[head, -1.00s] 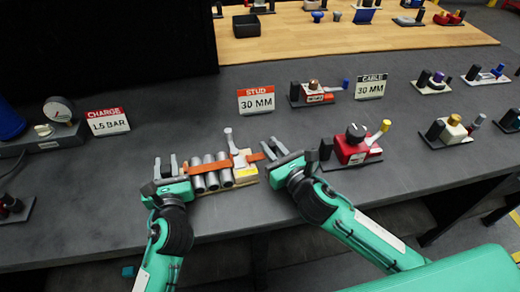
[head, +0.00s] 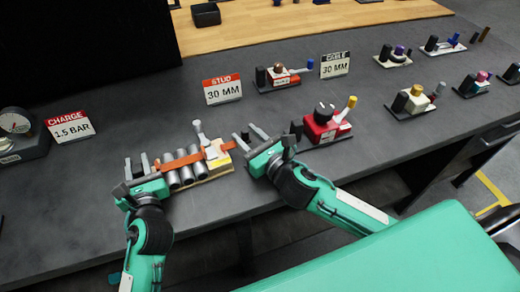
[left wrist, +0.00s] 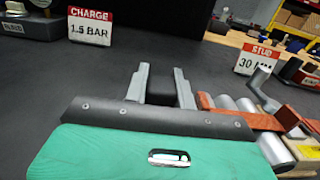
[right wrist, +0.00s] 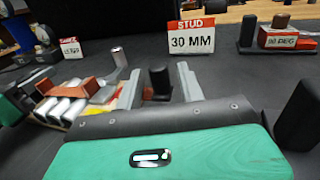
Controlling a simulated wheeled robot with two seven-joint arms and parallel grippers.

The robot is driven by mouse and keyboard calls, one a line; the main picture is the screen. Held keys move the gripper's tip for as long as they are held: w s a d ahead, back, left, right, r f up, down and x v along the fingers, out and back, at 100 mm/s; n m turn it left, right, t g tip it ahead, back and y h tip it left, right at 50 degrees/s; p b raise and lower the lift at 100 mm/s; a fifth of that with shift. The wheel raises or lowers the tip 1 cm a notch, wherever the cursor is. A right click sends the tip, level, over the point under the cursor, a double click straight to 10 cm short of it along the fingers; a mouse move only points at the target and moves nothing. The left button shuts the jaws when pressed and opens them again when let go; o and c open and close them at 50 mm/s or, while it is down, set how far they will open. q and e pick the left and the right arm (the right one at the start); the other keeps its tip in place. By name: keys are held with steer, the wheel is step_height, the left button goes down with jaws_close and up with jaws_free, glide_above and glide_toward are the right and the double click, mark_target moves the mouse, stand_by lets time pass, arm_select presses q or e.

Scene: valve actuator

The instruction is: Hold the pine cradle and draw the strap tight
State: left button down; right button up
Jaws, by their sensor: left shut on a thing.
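The pine cradle (head: 215,166) holds several grey cylinders (head: 183,164) side by side. An orange strap (head: 199,158) runs across them, with a pale lever (head: 201,131) at the right end. The strap also shows in the left wrist view (left wrist: 250,118). My left gripper (head: 136,166) is shut on a dark block (left wrist: 160,92) at the cradle's left end. My right gripper (head: 249,134) is just right of the cradle and the strap's end. Its fingers are apart, with a black post (right wrist: 160,80) showing between them; I see no contact.
A red fixture (head: 325,127) stands close right of my right gripper. The STUD (head: 222,90), CABLE (head: 335,64) and CHARGE (head: 69,127) signs stand behind. A gauge (head: 15,122) is at the far left.

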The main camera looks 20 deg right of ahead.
arm_select(q)
steer(key=shift+f, duration=0.2)
arm_select(e)
steer(key=v, duration=1.1)
arm_select(q)
steer(key=c, duration=1.1)
jaws_free()
arm_select(e)
steer(key=shift+w, duration=0.1)
arm_select(q)
steer(key=shift+r, duration=0.1)
